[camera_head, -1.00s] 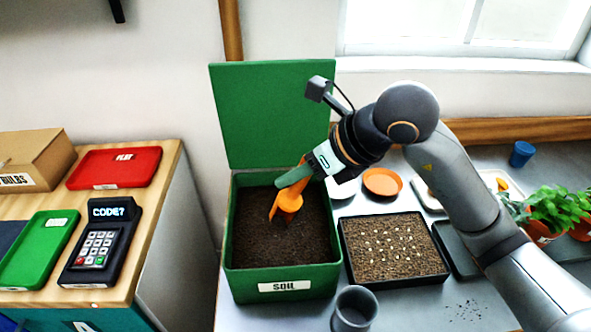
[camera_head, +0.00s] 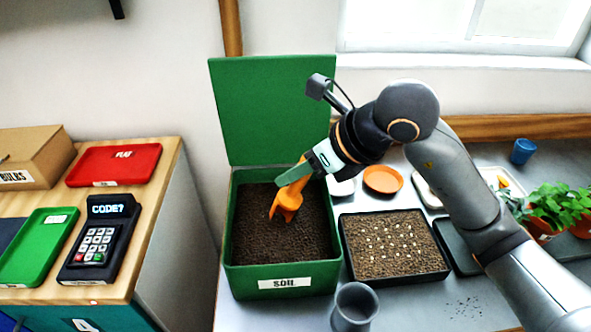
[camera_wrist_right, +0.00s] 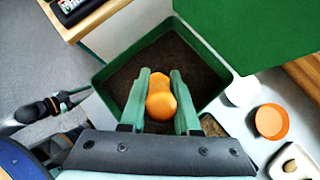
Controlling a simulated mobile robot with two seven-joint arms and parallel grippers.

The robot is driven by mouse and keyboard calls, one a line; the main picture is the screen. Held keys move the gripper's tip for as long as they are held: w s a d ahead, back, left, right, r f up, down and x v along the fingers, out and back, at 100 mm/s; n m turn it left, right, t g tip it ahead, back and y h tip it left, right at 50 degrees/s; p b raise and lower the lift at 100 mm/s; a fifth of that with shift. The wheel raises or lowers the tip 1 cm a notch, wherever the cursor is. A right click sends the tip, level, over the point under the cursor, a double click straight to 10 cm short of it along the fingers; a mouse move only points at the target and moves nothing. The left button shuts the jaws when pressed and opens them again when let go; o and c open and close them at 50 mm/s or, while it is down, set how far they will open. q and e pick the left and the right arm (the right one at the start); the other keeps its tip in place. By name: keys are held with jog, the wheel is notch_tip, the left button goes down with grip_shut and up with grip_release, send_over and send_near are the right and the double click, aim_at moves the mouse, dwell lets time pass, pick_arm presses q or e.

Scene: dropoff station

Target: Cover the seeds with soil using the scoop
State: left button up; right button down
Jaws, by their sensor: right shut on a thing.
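The orange scoop (camera_head: 287,200) is in my right gripper (camera_head: 295,174), whose green fingers are shut on it. In the right wrist view the scoop (camera_wrist_right: 160,98) shows between the two fingers (camera_wrist_right: 161,100). It hangs over the dark soil (camera_head: 262,225) in the open green soil bin (camera_head: 232,270); I cannot tell whether its tip touches the soil. The black seed tray (camera_head: 400,280), with pale seeds (camera_head: 385,240) uncovered on brown soil, stands just right of the bin. My left gripper (camera_wrist_right: 72,100) shows only in the right wrist view, at the left, away from the bin.
The bin's green lid (camera_head: 270,110) stands upright behind it. A grey cup (camera_head: 354,308) stands in front of the seed tray. An orange saucer (camera_head: 383,180), potted plants (camera_head: 560,208) and a blue cup (camera_head: 522,152) are at the right. A keypad (camera_head: 98,245) sits on the left cabinet.

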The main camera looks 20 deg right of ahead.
jog(key=shift+f+b, duration=0.65)
jog(key=shift+b, duration=0.05)
dwell(1.5)
jog(key=shift+r, duration=0.1)
jog(key=shift+r+p, duration=2.55)
jog(key=shift+r, duration=1)
